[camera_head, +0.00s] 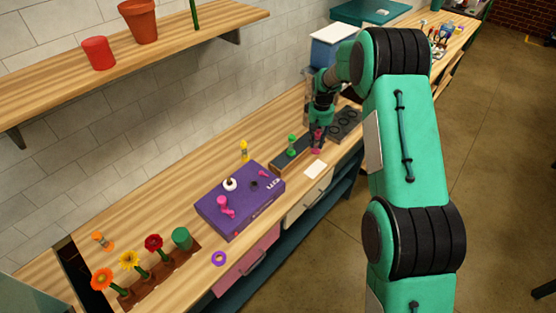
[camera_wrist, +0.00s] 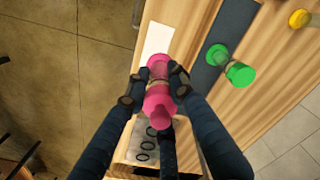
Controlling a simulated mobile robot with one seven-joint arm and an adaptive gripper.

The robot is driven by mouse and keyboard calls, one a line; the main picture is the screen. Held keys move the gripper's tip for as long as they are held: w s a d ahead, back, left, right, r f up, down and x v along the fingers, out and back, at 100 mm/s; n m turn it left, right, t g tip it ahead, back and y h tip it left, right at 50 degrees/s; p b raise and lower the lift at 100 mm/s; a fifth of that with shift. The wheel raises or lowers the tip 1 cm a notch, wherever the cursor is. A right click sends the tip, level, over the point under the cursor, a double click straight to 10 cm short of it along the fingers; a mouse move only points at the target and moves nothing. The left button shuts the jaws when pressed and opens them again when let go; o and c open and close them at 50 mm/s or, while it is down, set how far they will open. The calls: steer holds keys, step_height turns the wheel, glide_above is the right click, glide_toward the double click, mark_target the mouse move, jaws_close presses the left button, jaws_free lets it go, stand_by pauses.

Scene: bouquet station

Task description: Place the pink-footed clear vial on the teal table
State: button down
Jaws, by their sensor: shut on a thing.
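The pink-footed vial (camera_head: 317,146) is in my gripper (camera_head: 318,133), over the wooden counter near the green-footed vial. In the wrist view the pink vial (camera_wrist: 158,103) sits between the fingers of my gripper (camera_wrist: 154,88), which are shut on it. Its wide pink end points toward the white card; its clear part is mostly hidden by the fingers. Whether it touches the counter cannot be told. A teal surface (camera_head: 372,11), which looks like the teal table, is at the top of the head view, beyond the white-and-blue box, partly cut off.
A green-footed vial (camera_head: 291,145) is on a dark strip (camera_head: 283,163). A white card (camera_head: 316,169) and a dark rack with round holes (camera_head: 346,122) are close by. A white-and-blue box (camera_head: 327,50) stands behind my arm. A purple box (camera_head: 236,205) and flowers occupy the near counter.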

mark_target(319, 130)
step_height(319, 130, up, 4)
steer(key=shift+r, duration=0.1)
steer(key=s+a+n+b, duration=0.1)
steer(key=s+a+n, duration=0.3)
steer(key=a, duration=1.4)
steer(key=s+a+n, duration=0.3)
steer(key=s+a, duration=0.1)
steer(key=a, duration=1.4)
steer(key=s+a+n+b, duration=0.1)
steer(key=s+a+n, duration=0.2)
steer(key=s+a, duration=0.85)
steer(key=s+a+n, duration=0.4)
steer(key=s+a, duration=0.4)
steer(key=a, duration=0.7)
step_height(319, 130, down, 6)
steer(key=shift+w, duration=0.3)
steer(key=shift+f, duration=0.2)
step_height(319, 130, down, 6)
steer(key=shift+m, duration=0.3)
